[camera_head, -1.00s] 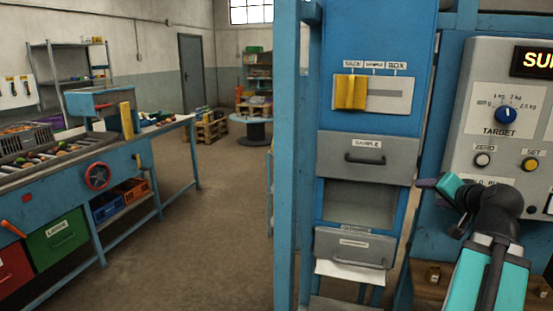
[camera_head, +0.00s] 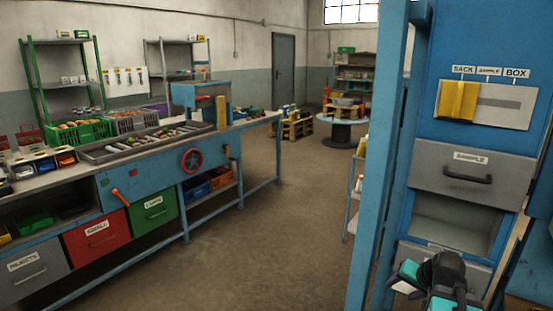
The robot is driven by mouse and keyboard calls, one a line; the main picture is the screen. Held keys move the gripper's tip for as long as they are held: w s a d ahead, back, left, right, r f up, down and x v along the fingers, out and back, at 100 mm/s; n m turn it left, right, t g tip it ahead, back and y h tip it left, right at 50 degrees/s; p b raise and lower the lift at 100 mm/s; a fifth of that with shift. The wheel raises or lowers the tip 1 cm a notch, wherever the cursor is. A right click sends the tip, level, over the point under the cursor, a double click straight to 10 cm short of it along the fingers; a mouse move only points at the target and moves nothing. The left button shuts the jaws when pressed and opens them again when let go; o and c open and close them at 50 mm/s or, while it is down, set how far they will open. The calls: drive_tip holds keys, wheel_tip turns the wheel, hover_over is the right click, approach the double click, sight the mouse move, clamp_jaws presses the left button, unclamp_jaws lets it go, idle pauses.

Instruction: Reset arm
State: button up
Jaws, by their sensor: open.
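My gripper (camera_head: 404,280) shows at the bottom right of the head view, at the end of my black and teal arm. It is open, and I see nothing between its fingers. It sits in front of the lower part of the blue machine (camera_head: 423,130), below the open grey compartment (camera_head: 455,222). My arm partly hides the lower drawer there. Most of my arm is cut off by the bottom edge of the picture.
The SAMPLE drawer (camera_head: 475,172) is shut, and the yellow slider (camera_head: 458,100) stands at the SACK end. A blue post (camera_head: 385,150) rises left of the machine. A long blue workbench (camera_head: 165,172) stands at left. The floor (camera_head: 270,235) between is clear.

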drive_tip(key=s+a+f+n+g, duration=0.3)
drive_tip(key=s+a+f, duration=0.2)
drive_tip(key=a+f, duration=0.7)
drive_tip(key=s+a+f+n+g, duration=0.4)
drive_tip(key=a+f, duration=0.8)
drive_tip(key=f, duration=0.1)
drive_tip(key=s+f+g, duration=0.2)
drive_tip(key=s+f, duration=0.7)
drive_tip(key=s, duration=0.3)
drive_tip(key=s+f+g, duration=0.3)
drive_tip(key=s+f, duration=0.5)
drive_tip(key=s, duration=0.5)
drive_tip(key=shift+s+f+h, duration=0.2)
drive_tip(key=shift+f+h, duration=0.1)
drive_tip(key=shift+f, duration=0.05)
drive_tip(key=shift+c, duration=0.3)
